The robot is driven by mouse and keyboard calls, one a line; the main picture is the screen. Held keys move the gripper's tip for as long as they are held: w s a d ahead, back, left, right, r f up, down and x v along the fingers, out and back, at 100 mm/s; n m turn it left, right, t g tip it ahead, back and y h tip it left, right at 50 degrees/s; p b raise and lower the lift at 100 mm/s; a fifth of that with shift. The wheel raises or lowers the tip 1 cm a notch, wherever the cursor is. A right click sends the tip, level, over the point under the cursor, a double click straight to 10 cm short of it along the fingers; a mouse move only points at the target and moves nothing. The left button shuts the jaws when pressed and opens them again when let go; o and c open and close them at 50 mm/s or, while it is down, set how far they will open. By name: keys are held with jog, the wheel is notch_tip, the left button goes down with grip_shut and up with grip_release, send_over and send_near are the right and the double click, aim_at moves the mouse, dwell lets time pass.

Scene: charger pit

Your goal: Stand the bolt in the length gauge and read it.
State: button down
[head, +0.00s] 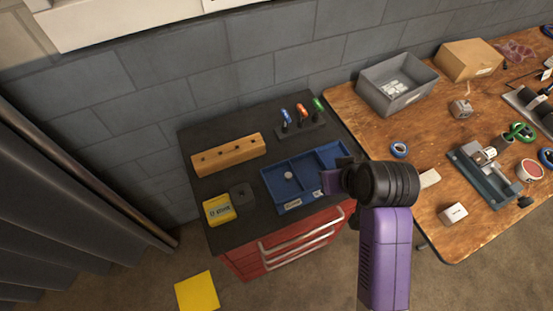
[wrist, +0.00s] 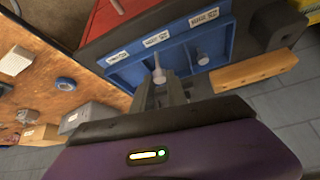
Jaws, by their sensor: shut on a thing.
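In the head view my gripper (head: 333,180) is at the tray's right part and hides the held bolt. A second bolt (head: 289,175) stands in the tray's left compartment. A wooden block with several holes (head: 228,155) and a dark square block with a hole (head: 242,195) stand left of the tray; I cannot tell which is the length gauge.
A yellow box (head: 218,209) stands at the front left of the dark cabinet top. A rack with coloured-handled tools (head: 301,124) stands behind the tray. A wooden bench (head: 440,205) to the right carries a grey bin (head: 397,85), a vise-like fixture (head: 484,175) and tape rolls.

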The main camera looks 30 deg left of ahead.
jog(key=s+a+r+n+g+y+p, duration=0.1)
jog(key=s+a+r+n+g, duration=0.25)
jog(key=s+a+n, duration=0.45)
jog(key=s+a+r+n+g+y, duration=0.1)
jog(key=s+a+r+n+g, duration=0.25)
jog(key=a+n, duration=0.45)
jog(key=shift+a+f+m+b, duration=0.5)
jog(key=shift+f+m+b, duration=0.05)
jog(key=shift+f+b, duration=0.4)
jog(key=shift+a+f+m+b, duration=0.55)
jog(key=shift+f+b, duration=0.25)
jog(key=shift+b, duration=0.15)
jog(key=shift+d, duration=0.1)
jog(key=shift+f+b, duration=1.35)
jog(key=shift+f, duration=1.4)
jog(key=c, duration=1.2)
grip_release()
jog(key=shift+c, duration=0.2)
